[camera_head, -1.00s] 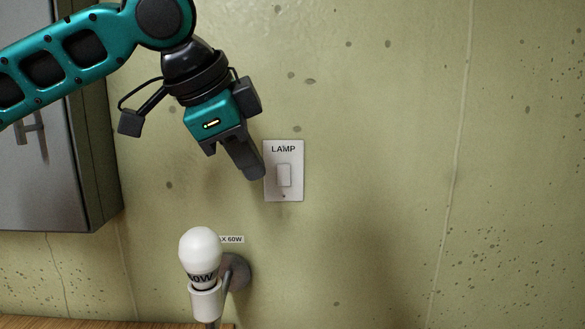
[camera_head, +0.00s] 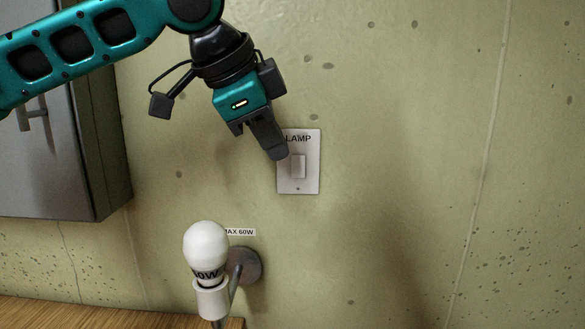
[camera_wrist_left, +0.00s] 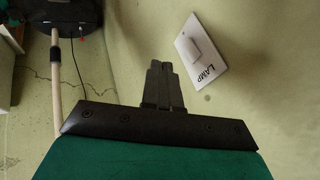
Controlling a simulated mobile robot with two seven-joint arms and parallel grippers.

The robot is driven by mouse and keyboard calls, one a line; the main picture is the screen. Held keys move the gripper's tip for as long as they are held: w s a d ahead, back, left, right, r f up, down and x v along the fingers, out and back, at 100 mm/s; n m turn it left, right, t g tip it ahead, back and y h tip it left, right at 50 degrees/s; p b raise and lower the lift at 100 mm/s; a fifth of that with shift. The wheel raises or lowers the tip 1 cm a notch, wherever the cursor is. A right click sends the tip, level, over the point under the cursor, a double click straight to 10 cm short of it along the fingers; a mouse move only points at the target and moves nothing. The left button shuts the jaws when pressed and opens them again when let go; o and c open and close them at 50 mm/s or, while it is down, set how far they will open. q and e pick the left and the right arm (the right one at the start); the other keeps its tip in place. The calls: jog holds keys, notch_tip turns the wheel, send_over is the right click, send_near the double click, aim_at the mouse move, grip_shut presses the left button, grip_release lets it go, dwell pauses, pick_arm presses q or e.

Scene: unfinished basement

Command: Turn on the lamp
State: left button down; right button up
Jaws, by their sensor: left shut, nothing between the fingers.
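A white wall plate marked LAMP (camera_head: 312,180) with a rocker switch (camera_head: 299,166) is on the green concrete wall. The plate also shows in the left wrist view (camera_wrist_left: 188,50). My left gripper (camera_head: 278,155) is shut and empty, its fingertips just left of the switch and overlapping the plate's upper left edge in the head view. In the wrist view the fingers (camera_wrist_left: 161,68) are together and apart from the plate in the picture. The lamp, a white bulb (camera_head: 206,246) in a wall-mounted holder, is below left and looks unlit. My right gripper is out of view.
A grey metal cabinet (camera_head: 55,165) hangs on the wall at the left. A wooden surface (camera_head: 100,313) runs along the bottom left, below the lamp. The wall right of the switch is clear.

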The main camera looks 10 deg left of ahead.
aim_at(293, 167)
pick_arm(q)
jog(key=w+f, duration=0.3)
jog(key=w+d+f, duration=0.1)
jog(key=w+f, duration=0.1)
jog(key=w, duration=0.1)
jog(key=shift+w+d+f, duration=0.1)
jog(key=shift+w+f, duration=0.1)
jog(key=shift+f, duration=0.2)
jog(key=shift+w, duration=0.55)
jog(key=shift+f, duration=0.1)
jog(key=shift+w+t+p, duration=0.1)
jog(key=shift+t+p, duration=0.2)
jog(key=shift+p, duration=0.2)
jog(key=shift+f, duration=0.1)
